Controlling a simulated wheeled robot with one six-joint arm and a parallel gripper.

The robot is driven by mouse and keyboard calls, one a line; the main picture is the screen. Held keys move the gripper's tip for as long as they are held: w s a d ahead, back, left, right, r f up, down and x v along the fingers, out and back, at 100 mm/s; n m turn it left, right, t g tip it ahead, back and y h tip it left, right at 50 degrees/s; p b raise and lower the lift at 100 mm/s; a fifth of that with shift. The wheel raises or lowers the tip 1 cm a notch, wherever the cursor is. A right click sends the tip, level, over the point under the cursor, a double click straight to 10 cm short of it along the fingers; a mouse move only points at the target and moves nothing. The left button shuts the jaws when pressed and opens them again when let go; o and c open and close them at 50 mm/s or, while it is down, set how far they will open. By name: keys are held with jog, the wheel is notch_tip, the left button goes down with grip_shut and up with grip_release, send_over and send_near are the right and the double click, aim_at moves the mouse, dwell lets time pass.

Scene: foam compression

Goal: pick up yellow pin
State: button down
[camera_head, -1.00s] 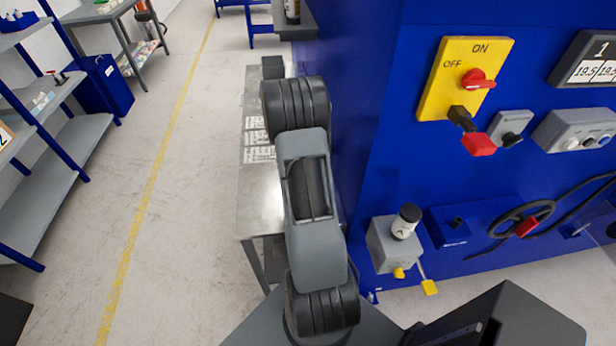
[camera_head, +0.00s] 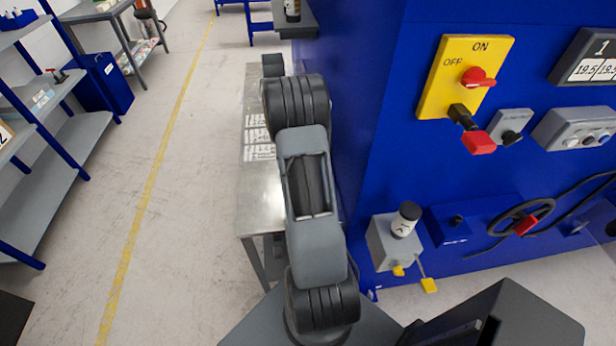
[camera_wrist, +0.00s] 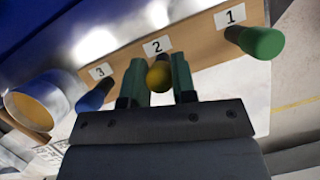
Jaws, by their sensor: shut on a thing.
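The yellow pin (camera_wrist: 159,76) shows in the wrist view between the two green fingers of my gripper (camera_wrist: 160,80), below the label 2. My gripper is shut on it. Whether the pin still sits in the panel cannot be told from this angle. In the head view my arm hides the pin and the gripper.
A green pin (camera_wrist: 262,42) is at label 1, to the right of my gripper. A blue pin (camera_wrist: 92,98) is at label 3, to the left. A round metal container with an orange inside (camera_wrist: 32,110) is at far left. A blue machine (camera_head: 400,150) stands right of my arm.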

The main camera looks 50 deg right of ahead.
jog(key=shift+r, duration=0.15)
jog(key=shift+r+p, duration=0.6)
notch_tip(320, 180, up, 2)
jog(key=shift+r+p, duration=0.25)
jog(key=shift+p, duration=0.75)
jog(key=s+a+r+p, duration=0.1)
jog(key=s+a+r, duration=0.1)
jog(key=a+r, duration=0.2)
jog(key=s+a+r+p, duration=0.1)
jog(key=s+a+r, duration=0.1)
jog(key=a+r, duration=0.3)
jog(key=a, duration=0.4)
jog(key=shift+a, duration=0.25)
